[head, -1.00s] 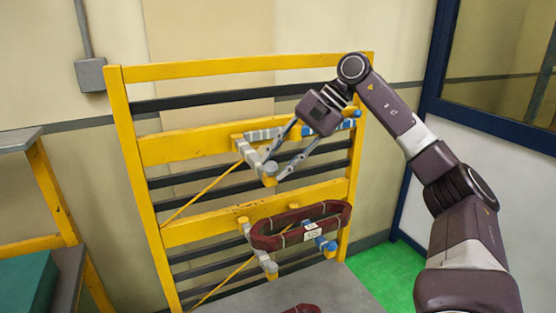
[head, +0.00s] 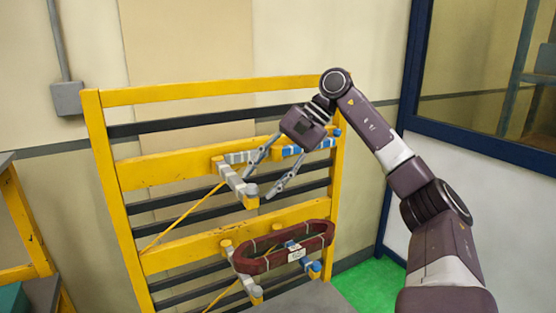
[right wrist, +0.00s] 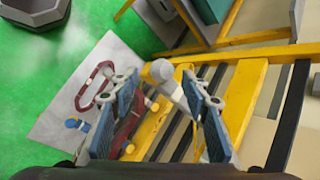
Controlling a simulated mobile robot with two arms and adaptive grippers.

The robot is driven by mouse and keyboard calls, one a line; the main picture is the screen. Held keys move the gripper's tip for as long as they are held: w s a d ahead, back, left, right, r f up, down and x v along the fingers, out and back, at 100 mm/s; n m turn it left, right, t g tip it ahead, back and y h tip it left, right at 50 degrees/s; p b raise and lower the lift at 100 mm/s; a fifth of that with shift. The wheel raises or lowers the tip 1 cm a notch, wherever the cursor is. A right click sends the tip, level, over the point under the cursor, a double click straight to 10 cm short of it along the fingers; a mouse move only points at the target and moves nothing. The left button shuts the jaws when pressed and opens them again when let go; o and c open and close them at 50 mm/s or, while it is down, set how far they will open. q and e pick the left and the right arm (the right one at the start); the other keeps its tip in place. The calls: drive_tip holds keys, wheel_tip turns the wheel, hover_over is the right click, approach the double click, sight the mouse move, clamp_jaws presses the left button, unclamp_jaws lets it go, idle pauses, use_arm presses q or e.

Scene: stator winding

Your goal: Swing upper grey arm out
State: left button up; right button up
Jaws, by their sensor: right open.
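The upper grey arm (head: 235,180) is a grey-wrapped bar on the yellow rack. It juts forward from the upper crossbar and ends in a yellow-and-grey tip. My right gripper (head: 257,187) is open, with its fingertips around the tip end of this arm. In the right wrist view the grey arm (right wrist: 168,82) lies between the two spread blue-padded fingers of my right gripper (right wrist: 160,88). I cannot tell whether a finger touches it. An upper blue arm (head: 310,145) lies along the crossbar, partly behind my gripper. My left gripper is not in view.
A dark red coil (head: 323,232) hangs on the lower grey arm (head: 248,285) and lower blue arm (head: 314,268), just below my gripper. The yellow rack (head: 112,190) has dark slats. A grey surface (head: 335,300) lies below.

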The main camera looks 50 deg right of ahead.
drive_tip(key=v, duration=1)
drive_tip(key=shift+w+d+f, duration=0.1)
drive_tip(key=shift+w, duration=0.1)
idle(0.5)
